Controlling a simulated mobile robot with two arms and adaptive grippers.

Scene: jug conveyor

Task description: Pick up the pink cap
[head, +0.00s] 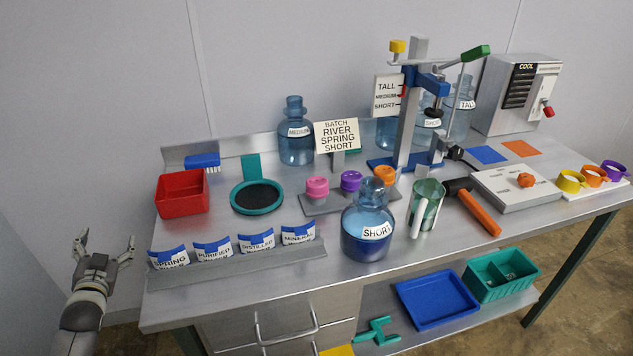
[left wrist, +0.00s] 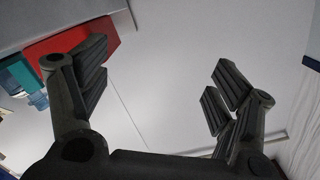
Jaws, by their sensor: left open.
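The pink cap (head: 317,187) sits on a grey holder (head: 322,207) near the middle of the table, left of a purple cap (head: 351,180) and an orange cap (head: 384,174). My left gripper (head: 103,241) is open and empty, off the left end of the table, well apart from the pink cap. In the left wrist view its fingers (left wrist: 158,85) are spread wide with nothing between them. The pink cap does not show in the left wrist view. My right gripper is not in view.
A red bin (head: 182,194), a teal ring with a dark pad (head: 257,197) and a row of labelled pouches on a rack (head: 240,258) lie between my gripper and the caps. A blue SHORT jug (head: 368,225) stands just in front of the holder.

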